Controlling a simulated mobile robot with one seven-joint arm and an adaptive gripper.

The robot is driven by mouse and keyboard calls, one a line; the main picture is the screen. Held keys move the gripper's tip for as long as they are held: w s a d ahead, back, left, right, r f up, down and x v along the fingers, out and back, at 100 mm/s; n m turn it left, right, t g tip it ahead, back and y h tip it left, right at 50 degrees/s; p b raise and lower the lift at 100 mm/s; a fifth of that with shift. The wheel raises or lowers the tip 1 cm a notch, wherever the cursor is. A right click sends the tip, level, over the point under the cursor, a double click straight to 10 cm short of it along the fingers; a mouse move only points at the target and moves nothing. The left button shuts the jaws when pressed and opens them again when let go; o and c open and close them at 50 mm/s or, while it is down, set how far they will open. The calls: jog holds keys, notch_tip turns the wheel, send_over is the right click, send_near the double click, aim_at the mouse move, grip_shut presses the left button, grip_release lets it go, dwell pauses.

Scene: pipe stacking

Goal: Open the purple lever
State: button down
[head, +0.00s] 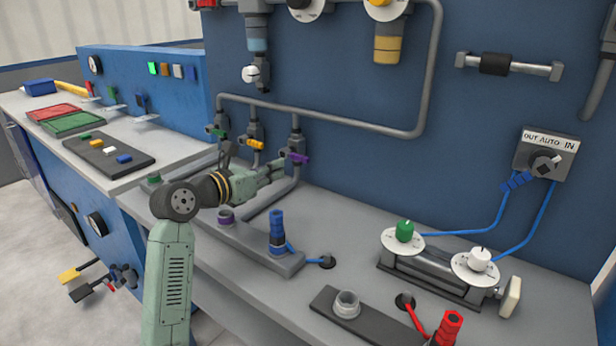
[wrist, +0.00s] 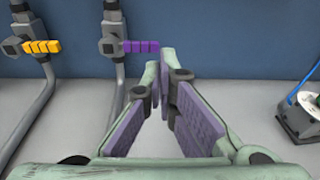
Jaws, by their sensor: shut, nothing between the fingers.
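The purple lever (head: 298,158) sits on a valve on the rightmost of three vertical grey pipes and points sideways to the right. In the wrist view the purple lever (wrist: 141,46) lies level, across its pipe, just above and left of my fingertips. My gripper (head: 280,168) is shut and empty, its tips close to the purple lever in the head view. In the wrist view my gripper (wrist: 160,68) has its fingers converging at the tips. I cannot tell whether it touches the lever.
A yellow lever (wrist: 42,46) sits on the pipe to the left, and a green lever (head: 217,132) is further left. Below my gripper a grey block holds a blue connector (head: 277,230). A cylinder with dials (head: 440,270) stands at the right. The bench between is partly clear.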

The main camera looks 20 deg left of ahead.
aim_at(294, 156)
jog(key=shift+g+y, duration=0.8)
jog(key=shift+y, duration=0.1)
jog(key=f, duration=0.2)
jog(key=a+f, duration=0.1)
jog(key=f, duration=0.1)
jog(key=a+f, duration=0.1)
jog(key=shift+w+f, duration=0.3)
jog(key=shift+f, duration=0.1)
jog(key=shift+w+f, duration=0.25)
jog(key=shift+f, duration=0.05)
jog(key=p+x, duration=0.3)
jog(key=x, duration=0.6)
jog(key=shift+w+d, duration=0.1)
jog(key=shift+w, duration=0.1)
notch_tip(294, 156, up, 4)
jog(key=shift+f+p, duration=0.25)
jog(key=shift+p, duration=0.7)
jog(key=shift+r, duration=0.15)
jog(key=shift+s+r, duration=0.15)
jog(key=shift+s, duration=0.05)
